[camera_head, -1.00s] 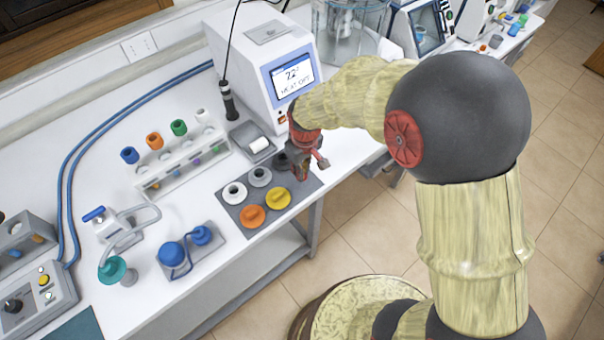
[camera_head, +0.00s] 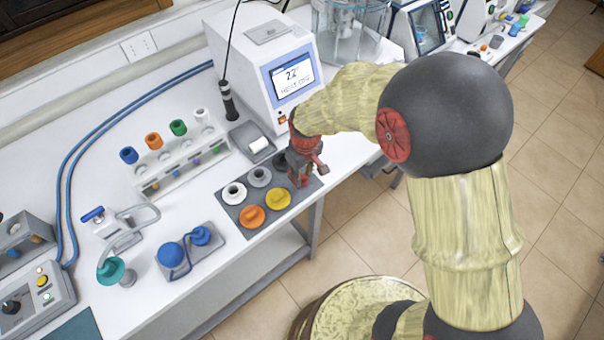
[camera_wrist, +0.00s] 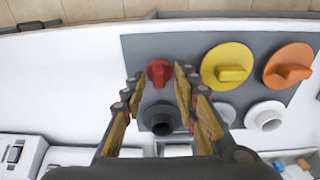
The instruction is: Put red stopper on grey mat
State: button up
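In the wrist view the red stopper (camera_wrist: 159,73) is at a corner of the grey mat (camera_wrist: 139,48), between the fingertips of my gripper (camera_wrist: 159,80). A narrow gap shows on each side of it, so the fingers look open around it. It appears to rest on the mat, though its underside is hidden. In the head view my gripper (camera_head: 302,172) points down over the mat's right end (camera_head: 229,197) and mostly hides the stopper.
The mat also carries a yellow stopper (camera_wrist: 228,64), an orange stopper (camera_wrist: 289,66), a white stopper (camera_wrist: 266,115), and dark and grey pieces close to my fingers. The heating device (camera_head: 262,60) stands behind. A stopper rack (camera_head: 182,160) is at left.

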jog(key=shift+r, duration=0.1)
notch_tip(320, 180, up, 12)
jog(key=s+p, duration=0.1)
jog(key=p, duration=0.1)
jog(key=shift+d, duration=0.2)
notch_tip(320, 180, up, 7)
jog(key=m+t, duration=0.1)
send_over(304, 180)
jog(key=s+d, duration=0.2)
jog(key=d, duration=0.2)
jog(key=s+d+r+m+t, duration=0.1)
jog(key=s+d+r+m, duration=0.1)
jog(key=s+d+r, duration=0.3)
jog(key=s+d+r+m+t, duration=0.1)
jog(key=s+d+r+m, duration=0.1)
jog(key=s, duration=0.4)
jog(key=s+d+r+m+t, duration=0.1)
jog(key=s+d+r, duration=0.1)
jog(key=s+r, duration=0.2)
jog(key=shift+s+d+m, duration=0.4)
jog(key=shift+s, duration=0.55)
notch_tip(304, 180, down, 4)
jog(key=b, duration=0.4)
jog(key=shift+f, duration=0.15)
